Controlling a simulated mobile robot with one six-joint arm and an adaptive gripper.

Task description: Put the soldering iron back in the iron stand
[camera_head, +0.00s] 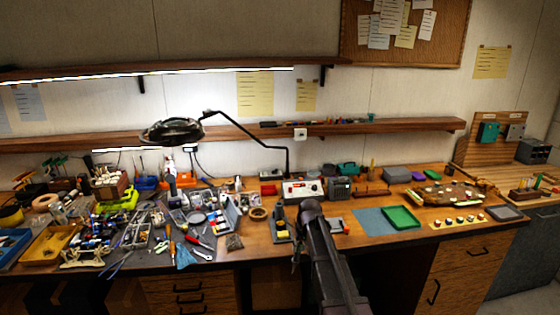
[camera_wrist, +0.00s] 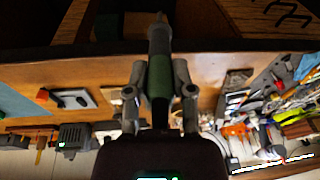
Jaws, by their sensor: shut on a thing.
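The soldering iron (camera_wrist: 158,42) has a green grip and a grey front part narrowing towards the top of the wrist view. My gripper (camera_wrist: 159,75) is shut on its green grip, with one finger on each side. The iron's tip end is over the dark area past the bench's front edge in that view. In the head view a small dark holder with a yellow patch, which looks like the iron stand (camera_head: 282,229), stands on the bench just left of my arm. In the wrist view I cannot make out the stand; my gripper covers that part of the bench.
A grey-and-red device (camera_wrist: 72,98) lies beside the stand area. A white-fronted station (camera_head: 302,190) stands behind. Crowded tools (camera_head: 195,240) fill the left bench. A green tray (camera_head: 402,217) and blue mat (camera_head: 372,220) lie right. A lamp (camera_head: 172,131) overhangs the left side.

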